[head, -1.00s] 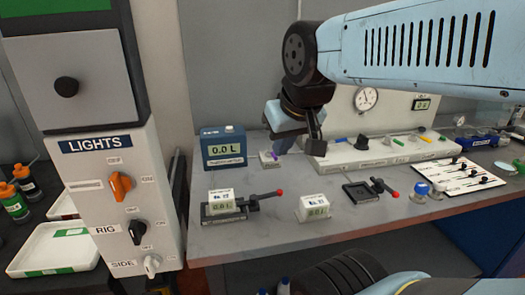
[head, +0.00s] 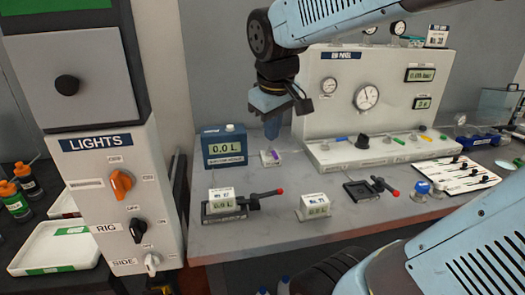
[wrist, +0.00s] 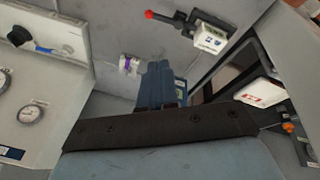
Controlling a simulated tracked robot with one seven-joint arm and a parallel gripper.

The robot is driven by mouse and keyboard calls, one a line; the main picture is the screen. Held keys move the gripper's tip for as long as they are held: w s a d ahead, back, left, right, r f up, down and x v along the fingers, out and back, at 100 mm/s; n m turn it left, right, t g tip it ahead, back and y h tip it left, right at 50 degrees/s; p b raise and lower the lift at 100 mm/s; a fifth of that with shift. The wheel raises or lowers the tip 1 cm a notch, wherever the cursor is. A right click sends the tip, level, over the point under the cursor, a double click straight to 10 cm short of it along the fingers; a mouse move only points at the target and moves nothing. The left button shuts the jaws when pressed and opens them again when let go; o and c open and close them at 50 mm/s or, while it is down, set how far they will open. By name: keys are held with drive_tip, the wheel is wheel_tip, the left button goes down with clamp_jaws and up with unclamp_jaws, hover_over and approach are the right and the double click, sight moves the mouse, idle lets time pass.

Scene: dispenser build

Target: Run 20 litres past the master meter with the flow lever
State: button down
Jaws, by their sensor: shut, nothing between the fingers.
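The master meter, a blue box (head: 224,147), stands at the back left of the bench, and its display reads 0.0 L. Just right of it is a small white block with a purple lever (head: 270,157), which looks like the flow lever; it also shows in the wrist view (wrist: 130,65). My gripper (head: 272,133) points down just above and behind that lever, shut and empty. In the wrist view my fingers (wrist: 162,85) are together, to the right of the purple lever and apart from it. The exact lever position is too small to tell.
A white meter (head: 221,201) sits in a red-handled clamp; another (head: 313,207) stands loose beside an empty clamp (head: 360,191). The gauge panel (head: 345,60) stands behind at right, with coloured valves (head: 398,140) along its base. The LIGHTS cabinet (head: 112,190) stands at left.

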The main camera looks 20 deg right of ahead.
sight(273, 152)
drive_tip(key=w+a+f+n+g+h, duration=0.1)
drive_tip(key=w+f+n, duration=0.4)
drive_tip(key=w, duration=0.6)
drive_tip(key=w+a+f+n+g+h, duration=0.1)
drive_tip(key=w+f+n+g+h, duration=0.2)
drive_tip(key=w, duration=0.9)
wheel_tip(273, 152, down, 2)
drive_tip(key=n+h, duration=0.2)
drive_tip(key=n, duration=0.1)
drive_tip(key=shift+w+a+n+g+h, duration=0.15)
drive_tip(key=shift+a+n+g+h, duration=0.15)
drive_tip(key=shift+n+g, duration=0.1)
drive_tip(key=shift+d+f, duration=0.1)
drive_tip(key=x, duration=1)
drive_tip(key=shift+s+d+f, duration=0.1)
drive_tip(key=shift+s+d, duration=0.1)
drive_tip(key=shift+d, duration=0.35)
drive_tip(key=shift+s+d+f, duration=0.1)
drive_tip(key=shift+s+d, duration=0.05)
drive_tip(key=shift+d, duration=0.35)
drive_tip(key=shift+s+d+f, duration=0.1)
drive_tip(key=shift+d+f, duration=0.05)
drive_tip(key=shift+d, duration=0.65)
drive_tip(key=shift+a, duration=0.15)
